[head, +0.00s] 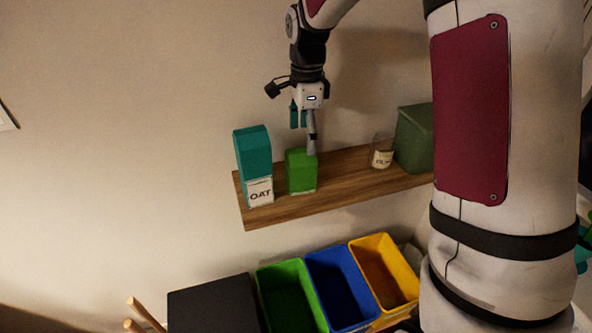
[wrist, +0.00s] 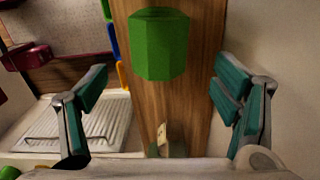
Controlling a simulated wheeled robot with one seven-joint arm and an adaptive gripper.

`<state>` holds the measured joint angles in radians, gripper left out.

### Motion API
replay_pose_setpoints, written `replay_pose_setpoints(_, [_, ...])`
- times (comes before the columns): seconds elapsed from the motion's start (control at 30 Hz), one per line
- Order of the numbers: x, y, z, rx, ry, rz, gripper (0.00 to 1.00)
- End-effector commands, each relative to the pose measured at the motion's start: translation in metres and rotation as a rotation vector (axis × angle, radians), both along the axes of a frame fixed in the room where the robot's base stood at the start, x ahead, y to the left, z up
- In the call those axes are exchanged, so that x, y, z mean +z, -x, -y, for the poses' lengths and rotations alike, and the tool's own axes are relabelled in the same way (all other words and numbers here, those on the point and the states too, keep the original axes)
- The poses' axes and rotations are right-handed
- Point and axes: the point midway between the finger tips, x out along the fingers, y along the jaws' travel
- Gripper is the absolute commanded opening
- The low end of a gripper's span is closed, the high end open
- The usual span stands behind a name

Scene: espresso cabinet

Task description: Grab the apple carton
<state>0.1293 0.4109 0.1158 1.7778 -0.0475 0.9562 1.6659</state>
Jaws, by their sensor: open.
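A green carton (head: 301,172) stands upright on the wooden shelf (head: 348,190). No label on it can be read, so I cannot confirm that it is the apple one. To its left stands a teal carton (head: 253,153) marked OAT. My gripper (head: 305,128) is above the green carton, with one finger overlapping its top right in the head view; contact cannot be told. In the wrist view, the green carton (wrist: 159,48) is at top centre, beyond the spread fingers of my open gripper (wrist: 161,82). Nothing is held.
A glass jar (head: 382,152) with a label and a dark green box (head: 414,140) stand farther right on the shelf. Below are open green (head: 274,268), blue (head: 324,262) and yellow (head: 369,247) bins, with a black surface (head: 212,300) beside them. The wall is close behind the shelf.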

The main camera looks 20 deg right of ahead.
Motion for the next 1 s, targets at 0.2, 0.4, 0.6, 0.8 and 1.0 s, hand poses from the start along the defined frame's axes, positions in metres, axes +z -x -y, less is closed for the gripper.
replay_pose_setpoints(0.2, [-0.041, 0.002, -0.001, 0.002, -0.001, -0.006, 0.82])
replay_pose_setpoints(0.4, [-0.062, -0.001, -0.004, 0.004, 0.003, -0.004, 0.82])
replay_pose_setpoints(0.6, [-0.078, -0.001, -0.008, 0.004, 0.005, -0.008, 0.82])
replay_pose_setpoints(0.8, [-0.105, -0.002, -0.010, 0.004, 0.005, -0.008, 0.82])
replay_pose_setpoints(1.0, [-0.117, -0.003, -0.009, 0.003, 0.007, -0.005, 0.82])
